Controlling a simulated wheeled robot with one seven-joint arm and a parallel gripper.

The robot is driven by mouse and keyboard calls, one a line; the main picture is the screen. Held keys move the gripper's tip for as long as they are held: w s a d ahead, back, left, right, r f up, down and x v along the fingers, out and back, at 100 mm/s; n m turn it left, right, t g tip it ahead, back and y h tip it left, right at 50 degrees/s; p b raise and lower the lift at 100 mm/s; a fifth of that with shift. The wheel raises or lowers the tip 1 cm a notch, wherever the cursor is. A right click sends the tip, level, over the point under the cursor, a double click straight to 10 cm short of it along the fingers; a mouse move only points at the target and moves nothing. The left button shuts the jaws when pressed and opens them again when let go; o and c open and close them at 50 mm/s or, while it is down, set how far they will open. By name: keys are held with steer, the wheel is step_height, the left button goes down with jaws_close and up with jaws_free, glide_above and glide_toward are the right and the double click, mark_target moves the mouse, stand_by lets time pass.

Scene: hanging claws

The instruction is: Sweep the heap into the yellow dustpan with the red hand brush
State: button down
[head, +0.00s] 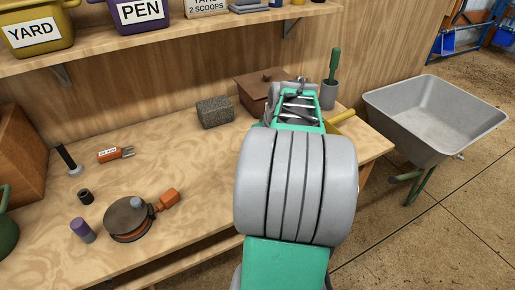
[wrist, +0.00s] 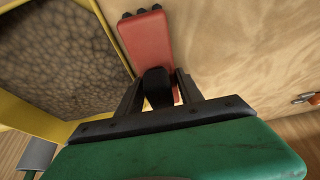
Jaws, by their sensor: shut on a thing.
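The red hand brush (wrist: 149,45) is in my gripper (wrist: 158,88), whose two dark fingers close on its black part in the wrist view. Dark bristle tips show at the far end of the brush. The yellow dustpan (wrist: 118,40) is to the left of the brush, with its rim close to it. A brown, lumpy surface (wrist: 65,50) shows inside the yellow rim; I cannot tell whether it is the heap. In the head view, only a yellow piece (head: 343,122) shows past my arm, at the bench's right end. My arm hides the gripper and brush there.
A grey wheelbarrow (head: 435,115) stands right of the bench (head: 195,215). A brown lidded box (head: 262,92), a grey block (head: 215,111) and a pot (head: 328,95) with a green-handled tool stand near the back. The bench's middle is mostly clear. A shelf (head: 170,38) runs above.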

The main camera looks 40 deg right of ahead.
steer(key=shift+s+d, duration=0.15)
steer(key=shift+d, duration=0.3)
steer(key=shift+r+p, duration=1.7)
steer(key=shift+r, duration=0.65)
